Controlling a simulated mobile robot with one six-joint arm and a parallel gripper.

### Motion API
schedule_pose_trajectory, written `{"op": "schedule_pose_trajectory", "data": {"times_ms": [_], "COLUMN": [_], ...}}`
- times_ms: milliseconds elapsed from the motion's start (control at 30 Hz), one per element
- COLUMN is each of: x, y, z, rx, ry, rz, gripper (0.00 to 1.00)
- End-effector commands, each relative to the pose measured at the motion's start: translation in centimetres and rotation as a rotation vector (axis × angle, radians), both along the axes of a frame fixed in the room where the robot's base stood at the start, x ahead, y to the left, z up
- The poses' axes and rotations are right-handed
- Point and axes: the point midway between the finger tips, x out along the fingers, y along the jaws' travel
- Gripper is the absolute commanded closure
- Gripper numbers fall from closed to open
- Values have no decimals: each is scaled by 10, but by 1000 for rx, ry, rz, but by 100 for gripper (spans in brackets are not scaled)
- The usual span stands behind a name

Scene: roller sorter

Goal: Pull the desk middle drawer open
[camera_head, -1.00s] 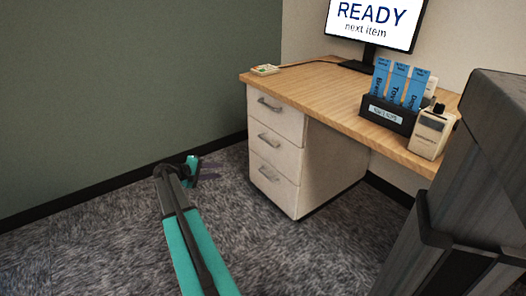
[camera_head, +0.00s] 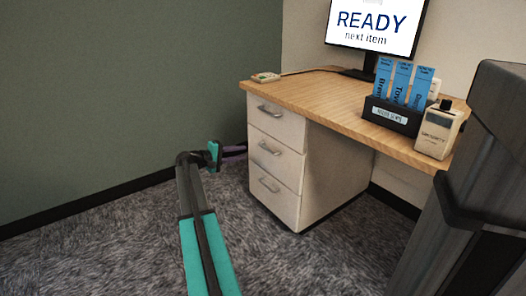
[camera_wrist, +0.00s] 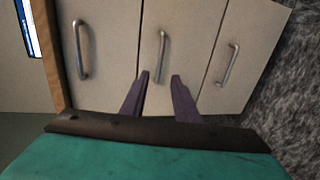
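The desk's white drawer unit has three drawers, all closed flush. The middle drawer (camera_head: 284,160) has a metal bar handle (camera_head: 269,148). In the wrist view the drawers appear turned sideways, with the middle drawer (camera_wrist: 178,30) in the centre and its handle (camera_wrist: 162,55) upright in the picture. My gripper (camera_head: 243,150) is in front of the drawer unit, to the left of the middle handle. In the wrist view my gripper (camera_wrist: 159,76) is open and empty. Its two purple fingertips point at the middle drawer, with the handle lying between their lines and apart from them.
The top drawer handle (camera_wrist: 81,50) and bottom drawer handle (camera_wrist: 228,64) flank the middle one. The wooden desktop (camera_head: 325,100) carries a monitor (camera_head: 375,25), a black holder with blue folders (camera_head: 392,115) and a beige device (camera_head: 437,133). Carpet (camera_head: 120,240) in front is clear.

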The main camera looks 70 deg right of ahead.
Motion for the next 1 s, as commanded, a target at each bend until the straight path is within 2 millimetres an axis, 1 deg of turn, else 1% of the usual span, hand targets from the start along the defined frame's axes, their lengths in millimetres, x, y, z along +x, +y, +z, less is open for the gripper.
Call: {"op": "schedule_pose_trajectory", "data": {"times_ms": [167, 267, 1000], "x": [-5, -10, -63], "y": [-8, -16, -100], "z": [-3, -6, -28], "rx": [0, 1, 1], "ry": [-1, -1, 0], "rz": [-1, -2, -1], "gripper": [72, 72, 72]}}
